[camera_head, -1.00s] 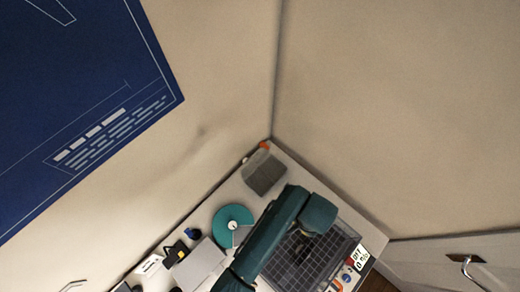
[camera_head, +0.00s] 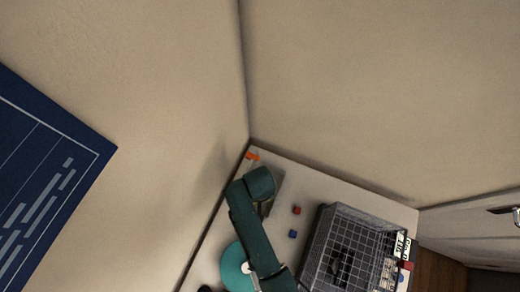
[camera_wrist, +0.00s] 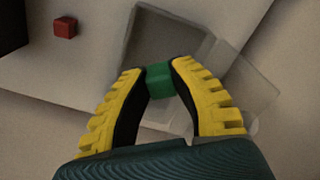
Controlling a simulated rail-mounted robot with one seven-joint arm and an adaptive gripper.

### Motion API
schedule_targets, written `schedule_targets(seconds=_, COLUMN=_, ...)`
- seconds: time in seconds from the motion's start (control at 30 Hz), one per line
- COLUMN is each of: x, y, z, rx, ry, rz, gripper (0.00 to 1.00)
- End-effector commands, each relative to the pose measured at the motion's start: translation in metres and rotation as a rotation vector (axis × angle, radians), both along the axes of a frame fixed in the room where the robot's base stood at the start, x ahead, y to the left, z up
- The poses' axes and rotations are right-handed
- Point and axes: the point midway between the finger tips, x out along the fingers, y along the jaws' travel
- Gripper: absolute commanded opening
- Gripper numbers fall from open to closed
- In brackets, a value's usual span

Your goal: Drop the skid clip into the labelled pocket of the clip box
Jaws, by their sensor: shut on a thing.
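My gripper (camera_wrist: 160,75) shows in the wrist view with two yellow-and-black fingers. It is shut on a small green block (camera_wrist: 159,80), which I take to be the skid clip. The block is over a grey open-topped box (camera_wrist: 133,40) with clear, see-through parts on its right. I cannot tell how high the block is above it. In the head view my arm's end covers the gripper and most of this box (camera_head: 277,187) near the table's back corner. No pocket label is readable in the wrist view.
A grey wire basket (camera_head: 322,232) stands to the right, with label cards (camera_head: 401,245) at its right side. A red cube (camera_head: 297,210) and a blue cube (camera_head: 293,233) lie between basket and arm. A teal disc (camera_head: 233,268) lies left of my arm. Walls meet behind the corner.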

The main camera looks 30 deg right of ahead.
Motion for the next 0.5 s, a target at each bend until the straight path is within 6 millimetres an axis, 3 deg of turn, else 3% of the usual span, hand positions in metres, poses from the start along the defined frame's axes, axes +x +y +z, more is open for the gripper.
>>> schedule_targets(seconds=0.03, x=-0.001, y=-0.005, z=-0.015, rx=0.0, ry=-0.003, rz=-0.017, gripper=0.03)
schedule_targets(seconds=0.27, x=-0.004, y=-0.009, z=-0.027, rx=0.0, ry=-0.001, rz=-0.032, gripper=0.03)
schedule_targets(seconds=0.5, x=-0.004, y=-0.009, z=-0.06, rx=0.0, ry=-0.001, rz=-0.03, gripper=0.03)
